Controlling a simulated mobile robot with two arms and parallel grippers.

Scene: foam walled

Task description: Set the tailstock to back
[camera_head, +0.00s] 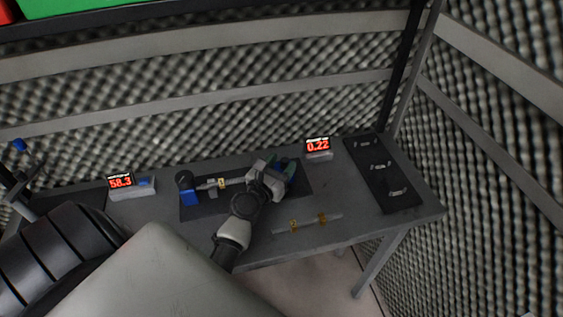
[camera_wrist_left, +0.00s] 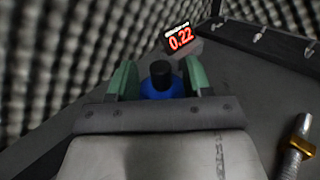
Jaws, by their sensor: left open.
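The tailstock shows in the left wrist view as a blue body (camera_wrist_left: 160,90) with a black cylindrical top (camera_wrist_left: 161,71). My left gripper (camera_head: 284,169) is over the right end of the dark fixture plate (camera_head: 203,210) in the head view and mostly hides the tailstock there. Its green fingers (camera_wrist_left: 163,80) are open, one on each side of the blue body; I cannot tell if they touch it. A blue block with a black top (camera_head: 187,191) stands at the plate's left end. A rod with a yellow collar (camera_head: 221,183) runs from it toward my gripper.
A display reading 0.22 (camera_head: 318,147) stands behind and right of the gripper. Another reads 58.3 (camera_head: 120,183) at left. A black rack (camera_head: 383,173) is at right. Foam walls stand close behind.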

